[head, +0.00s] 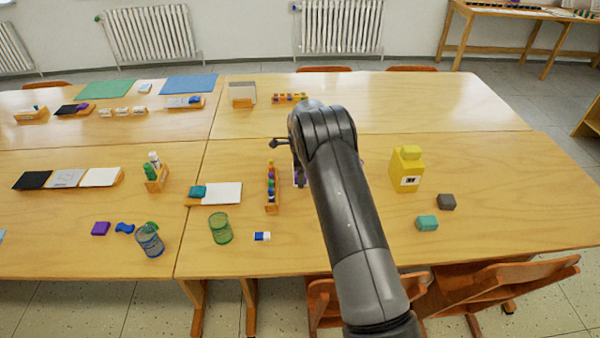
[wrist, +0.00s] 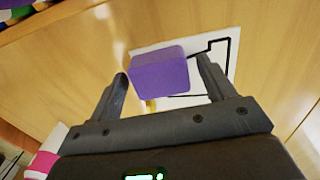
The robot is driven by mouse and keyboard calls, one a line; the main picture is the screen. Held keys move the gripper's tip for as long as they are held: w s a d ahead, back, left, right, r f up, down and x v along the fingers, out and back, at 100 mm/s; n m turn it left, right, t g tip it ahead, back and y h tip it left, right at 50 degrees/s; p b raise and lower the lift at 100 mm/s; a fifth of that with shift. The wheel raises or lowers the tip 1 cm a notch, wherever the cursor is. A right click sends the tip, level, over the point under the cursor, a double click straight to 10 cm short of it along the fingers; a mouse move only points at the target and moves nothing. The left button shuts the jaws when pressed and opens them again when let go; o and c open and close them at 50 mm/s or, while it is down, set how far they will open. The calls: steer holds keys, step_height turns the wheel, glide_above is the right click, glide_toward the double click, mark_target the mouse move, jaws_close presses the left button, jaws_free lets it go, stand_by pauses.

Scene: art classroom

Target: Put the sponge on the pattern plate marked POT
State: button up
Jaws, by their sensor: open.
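A purple sponge-like block (wrist: 160,73) lies on a white plate with a black outline drawing (wrist: 219,48) in the wrist view. No POT lettering is readable; the block covers part of the plate. My gripper (wrist: 162,68) is open, with one finger on each side of the block; I cannot tell whether either touches it. In the head view my arm hides most of this spot, and only a sliver of the purple block and plate (head: 299,176) shows left of the arm.
A green mesh cup (head: 220,229) and blue-white eraser (head: 262,237) are in front. The table's right end is clear.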

step_height(320, 180, up, 12)
steer(key=s+d+r+n+t, duration=0.1)
steer(key=s+d+r+n, duration=0.3)
steer(key=s+r, duration=0.65)
steer(key=s+d+r+n+t, duration=0.2)
steer(key=s+d+r+n, duration=0.15)
steer(key=s+r, duration=0.75)
steer(key=s+d+n+t, duration=0.2)
steer(key=s+n, duration=0.8)
steer(key=s, duration=1.5)
steer(key=shift+s+d+r+t, duration=0.15)
steer(key=shift+s+d+t, duration=0.1)
steer(key=shift+s+t, duration=0.1)
